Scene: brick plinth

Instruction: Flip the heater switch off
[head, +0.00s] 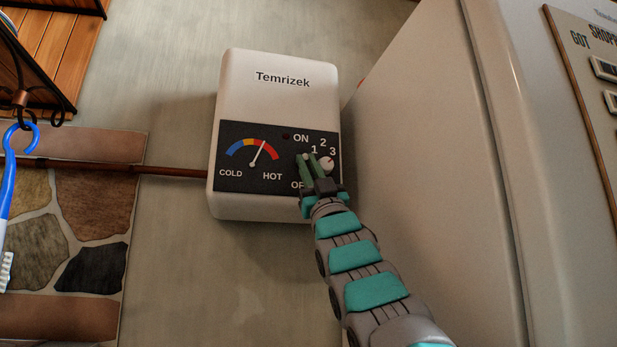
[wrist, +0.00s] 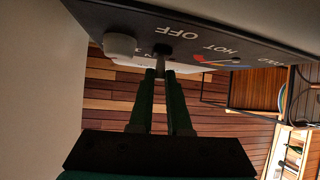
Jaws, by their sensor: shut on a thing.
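The white heater (head: 270,78), labelled Temrizek, hangs on the wall with a black control panel (head: 225,158). The panel has a COLD–HOT gauge, a dark red lamp (head: 286,137), and ON and OFF marks. The small switch (wrist: 162,51) sits between those marks, mostly hidden by my gripper in the head view. My gripper (head: 309,166) is at the panel. In the wrist view its fingers (wrist: 163,78) are shut on the switch lever, close to the OFF lettering. Which way the lever points I cannot tell.
A round white knob (head: 326,165) numbered 1 to 3 stands right beside my gripper; it also shows in the wrist view (wrist: 120,45). A white fridge (head: 425,150) stands close on the right. A copper pipe (head: 170,171) runs left from the heater. A blue-handled brush (head: 10,180) hangs at far left.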

